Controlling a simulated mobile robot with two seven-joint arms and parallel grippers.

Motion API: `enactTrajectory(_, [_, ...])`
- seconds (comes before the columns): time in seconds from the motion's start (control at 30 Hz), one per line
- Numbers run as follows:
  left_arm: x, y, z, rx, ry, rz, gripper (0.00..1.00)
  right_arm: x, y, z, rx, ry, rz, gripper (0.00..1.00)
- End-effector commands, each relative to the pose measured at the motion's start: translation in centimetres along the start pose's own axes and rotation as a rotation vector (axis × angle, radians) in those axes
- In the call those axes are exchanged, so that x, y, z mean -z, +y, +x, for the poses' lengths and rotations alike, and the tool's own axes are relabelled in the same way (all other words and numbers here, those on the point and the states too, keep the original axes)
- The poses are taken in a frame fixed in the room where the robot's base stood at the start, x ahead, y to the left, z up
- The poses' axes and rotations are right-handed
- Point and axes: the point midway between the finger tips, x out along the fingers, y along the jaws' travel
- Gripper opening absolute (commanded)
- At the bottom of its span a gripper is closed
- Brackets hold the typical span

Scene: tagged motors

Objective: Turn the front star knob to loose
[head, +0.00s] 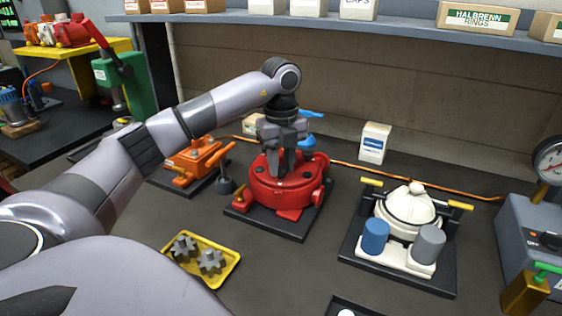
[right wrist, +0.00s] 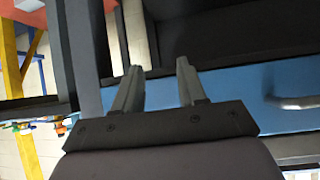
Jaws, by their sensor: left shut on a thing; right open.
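A round red motor housing (head: 265,190) sits on a black base plate in the middle of the bench. My left gripper (head: 283,168) points down onto its top, fingers close together. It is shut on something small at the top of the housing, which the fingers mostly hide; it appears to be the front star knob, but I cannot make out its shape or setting. My right gripper (right wrist: 158,70) is open and empty in the right wrist view, away from the housing, near a dark frame and a blue panel.
A yellow tray (head: 233,265) with grey star-shaped parts lies front left. An orange unit (head: 190,160) stands left of the housing, a white domed unit (head: 408,210) right. A small white box (head: 375,143) stands behind. Bare bench lies between the red and white units.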

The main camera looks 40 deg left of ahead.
Motion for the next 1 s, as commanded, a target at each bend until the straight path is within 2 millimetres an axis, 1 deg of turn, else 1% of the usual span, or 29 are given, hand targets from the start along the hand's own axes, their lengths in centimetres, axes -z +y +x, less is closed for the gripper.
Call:
enactTrajectory(0.03, [0.31, 0.13, 0.68, -0.016, 0.008, -0.040, 0.00, -0.07, 0.00, 0.04, 0.000, 0.000, 0.000, 0.41])
enactTrajectory(0.3, [0.30, 0.14, 0.71, -0.018, 0.006, -0.267, 0.00, -0.07, 0.00, 0.04, 0.000, 0.000, 0.000, 0.41])
enactTrajectory(0.5, [0.28, 0.14, 0.71, -0.018, 0.004, -0.390, 0.00, -0.07, 0.00, 0.04, 0.000, 0.000, 0.000, 0.41])
enactTrajectory(0.73, [0.27, 0.14, 0.69, -0.018, 0.003, -0.473, 0.00, -0.07, 0.00, 0.04, 0.000, 0.000, 0.000, 0.41])
enactTrajectory(1.0, [0.26, 0.14, 0.69, -0.018, 0.003, -0.501, 0.00, -0.07, 0.00, 0.04, 0.000, 0.000, 0.000, 0.41])
